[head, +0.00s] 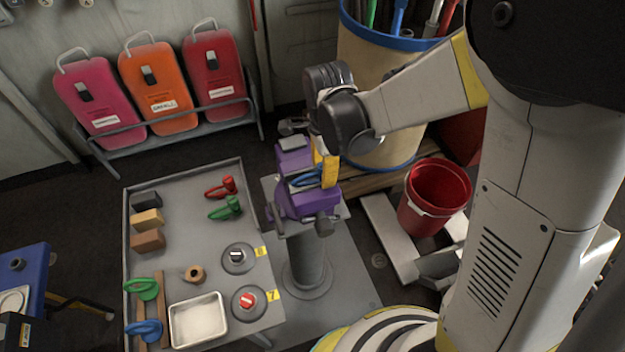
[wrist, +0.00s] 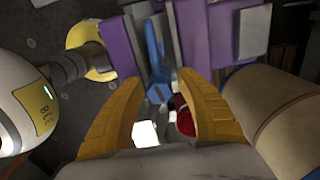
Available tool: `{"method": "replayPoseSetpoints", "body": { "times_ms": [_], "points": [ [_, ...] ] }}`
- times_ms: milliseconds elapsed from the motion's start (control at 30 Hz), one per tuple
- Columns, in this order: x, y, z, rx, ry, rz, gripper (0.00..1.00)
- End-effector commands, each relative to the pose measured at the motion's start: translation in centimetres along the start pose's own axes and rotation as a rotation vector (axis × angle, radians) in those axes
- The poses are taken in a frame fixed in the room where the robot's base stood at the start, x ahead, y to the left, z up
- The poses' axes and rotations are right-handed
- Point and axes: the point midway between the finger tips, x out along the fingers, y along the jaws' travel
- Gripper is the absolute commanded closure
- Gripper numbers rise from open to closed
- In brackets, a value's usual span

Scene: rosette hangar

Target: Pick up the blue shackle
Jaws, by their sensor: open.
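A blue piece (head: 305,179) that may be the blue shackle sits in a purple vise (head: 296,203). In the wrist view the blue piece (wrist: 155,62) stands between the vise's purple and grey jaws (wrist: 120,48). My gripper (head: 328,170) is over the vise in the head view, with its yellow fingers partly hiding the blue piece. In the wrist view my gripper (wrist: 165,78) is open, and the blue piece's lower end shows between the fingertips. I cannot tell whether they touch it. Another blue item (head: 146,330) lies at the table's front left; its exact kind is unclear.
The grey table (head: 190,235) holds red (head: 221,187) and green (head: 226,208) hardware, blocks and a white tray (head: 198,320). A red bucket (head: 435,195) stands right of the vise. A large blue-rimmed bin (head: 375,55) stands behind my gripper.

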Motion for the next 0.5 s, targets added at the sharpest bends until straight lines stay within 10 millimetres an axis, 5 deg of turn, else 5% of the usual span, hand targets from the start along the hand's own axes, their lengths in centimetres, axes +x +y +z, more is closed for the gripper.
{"method": "replayPoseSetpoints", "body": {
  "times_ms": [67,200,500],
  "points": [
    [-0.04,0.00,0.00,0.000,0.000,0.000,0.63],
    [-0.04,0.00,0.00,0.000,0.000,0.000,1.00],
    [-0.57,0.00,0.00,0.000,0.000,0.000,1.00]
  ]
}}
